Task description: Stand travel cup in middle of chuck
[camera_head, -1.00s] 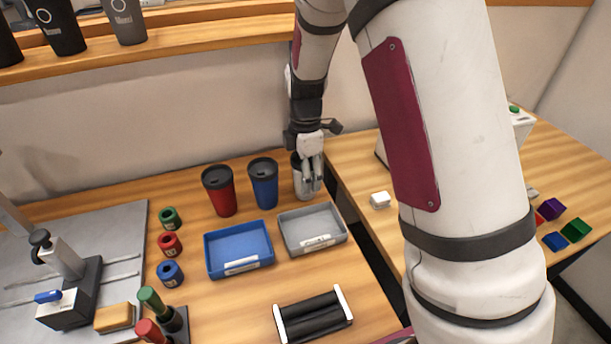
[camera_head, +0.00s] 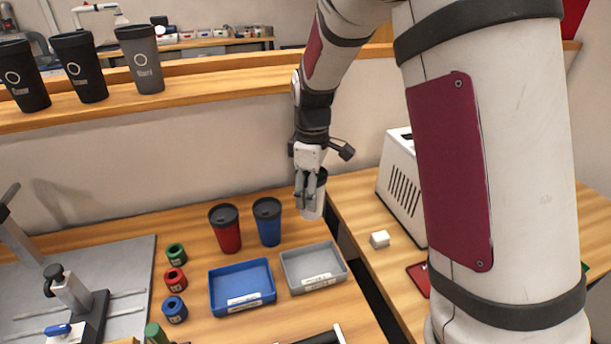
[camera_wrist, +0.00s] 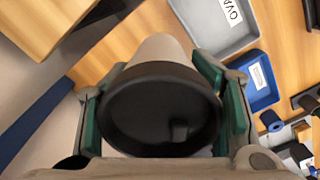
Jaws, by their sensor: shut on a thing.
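My gripper (camera_head: 311,190) is shut on a pale grey travel cup (camera_head: 314,207) with a black lid. The cup is held roughly upright, and its base appears a little above the table, near the back right of the left-hand table. In the wrist view the black lid (camera_wrist: 160,110) fills the middle, between green-padded fingers on both sides; the pale cup body (camera_wrist: 160,48) shows beyond it. A red travel cup (camera_head: 225,230) and a blue travel cup (camera_head: 267,222) stand to its left. I cannot identify a chuck with certainty in these views.
A blue tray (camera_head: 242,309) and a grey tray (camera_head: 341,281) lie in front of the cups. A white vented machine (camera_head: 400,190) and a small white block (camera_head: 380,239) are on the right table. A gap separates the tables. Dark cups (camera_head: 80,75) stand on the shelf.

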